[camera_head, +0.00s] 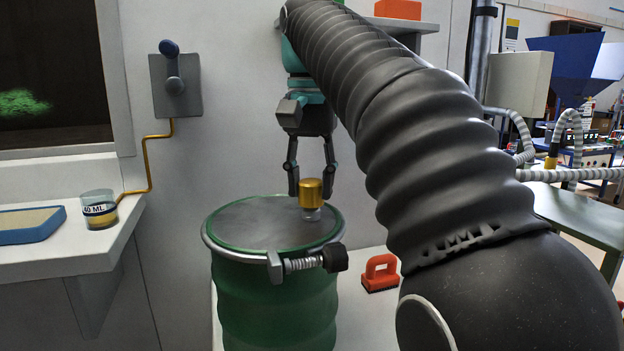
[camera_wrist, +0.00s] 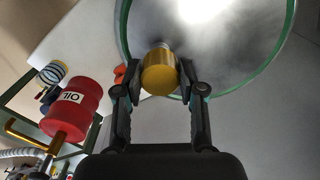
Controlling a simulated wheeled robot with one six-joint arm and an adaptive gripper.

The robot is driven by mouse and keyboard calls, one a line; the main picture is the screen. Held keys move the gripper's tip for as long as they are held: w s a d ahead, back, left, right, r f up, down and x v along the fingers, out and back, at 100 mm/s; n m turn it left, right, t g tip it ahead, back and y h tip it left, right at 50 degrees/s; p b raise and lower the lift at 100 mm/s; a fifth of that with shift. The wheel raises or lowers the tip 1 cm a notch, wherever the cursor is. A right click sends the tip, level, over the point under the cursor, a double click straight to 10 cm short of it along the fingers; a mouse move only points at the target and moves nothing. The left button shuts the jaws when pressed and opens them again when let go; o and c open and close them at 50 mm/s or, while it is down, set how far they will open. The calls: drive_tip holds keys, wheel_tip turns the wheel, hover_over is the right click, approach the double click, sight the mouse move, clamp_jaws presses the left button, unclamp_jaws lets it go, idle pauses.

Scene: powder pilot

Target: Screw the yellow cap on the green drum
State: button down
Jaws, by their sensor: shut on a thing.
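The yellow cap (camera_head: 311,192) is between the fingers of my gripper (camera_head: 312,186), over the right part of the green drum's lid. It also shows in the wrist view (camera_wrist: 159,72), with the fingertips of my gripper (camera_wrist: 160,80) on either side of it. The green drum (camera_head: 272,300) stands upright with a grey lid (camera_head: 255,222) and a clamp ring with a bolt (camera_head: 300,264) at the front. A short pale neck (camera_head: 312,214) shows directly under the cap. I cannot tell whether the cap touches it or how far it is threaded.
A red handled block (camera_head: 380,272) sits right of the drum. A shelf at left holds a measuring cup (camera_head: 98,208) and a blue-edged tray (camera_head: 30,226). A lever switch (camera_head: 174,85) is on the wall. The wrist view shows a red oil can (camera_wrist: 72,108).

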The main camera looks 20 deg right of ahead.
drive_tip(key=shift+s, duration=0.2)
drive_tip(key=shift+f, duration=0.35)
drive_tip(key=shift+f+b, duration=0.4)
drive_tip(key=shift+b, duration=0.05)
drive_tip(key=c, duration=0.6)
unclamp_jaws()
